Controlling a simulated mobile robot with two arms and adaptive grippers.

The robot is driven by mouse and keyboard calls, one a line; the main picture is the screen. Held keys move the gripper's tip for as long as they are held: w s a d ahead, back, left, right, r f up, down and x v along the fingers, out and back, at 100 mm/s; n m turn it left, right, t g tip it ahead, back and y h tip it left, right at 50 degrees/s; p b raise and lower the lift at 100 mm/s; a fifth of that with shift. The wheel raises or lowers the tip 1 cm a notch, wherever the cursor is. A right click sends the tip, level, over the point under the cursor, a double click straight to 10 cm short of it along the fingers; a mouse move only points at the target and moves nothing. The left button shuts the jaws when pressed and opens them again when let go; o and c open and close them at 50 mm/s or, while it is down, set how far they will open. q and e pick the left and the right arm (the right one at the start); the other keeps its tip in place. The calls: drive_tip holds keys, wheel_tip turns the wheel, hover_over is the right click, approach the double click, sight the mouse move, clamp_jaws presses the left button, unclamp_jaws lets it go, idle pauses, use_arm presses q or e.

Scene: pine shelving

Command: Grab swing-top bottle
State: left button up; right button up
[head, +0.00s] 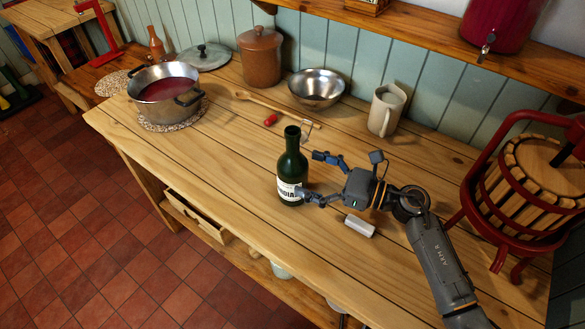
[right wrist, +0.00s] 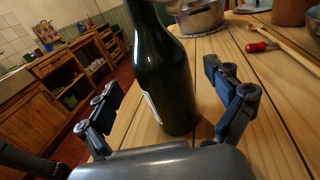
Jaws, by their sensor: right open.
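The swing-top bottle (head: 290,170) is dark green with a white label and stands upright near the front edge of the wooden table (head: 225,165). Wire from its swing-top shows beside the neck. My right gripper (head: 313,176) is open, its fingers reaching toward the bottle from the right. In the right wrist view the bottle (right wrist: 162,75) stands between the two spread fingers of the gripper (right wrist: 168,105), with a gap on the right side; contact on the left cannot be told. My left gripper is not in view.
A pot of red liquid (head: 165,92) stands on the left. A wooden spoon (head: 275,108), red object (head: 271,120), metal bowl (head: 316,88) and beige mug (head: 385,110) are behind the bottle. A red-framed press (head: 525,180) stands at right.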

sight(292, 167)
drive_tip(key=p+x, duration=0.1)
drive_tip(key=x, duration=0.2)
drive_tip(key=shift+w+a+f, duration=0.15)
drive_tip(key=shift+w+a, duration=0.15)
drive_tip(key=shift+a, duration=0.3)
drive_tip(key=c, duration=1.9)
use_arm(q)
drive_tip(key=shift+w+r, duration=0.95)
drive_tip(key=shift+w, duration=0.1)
use_arm(e)
drive_tip(key=shift+c, duration=0.2)
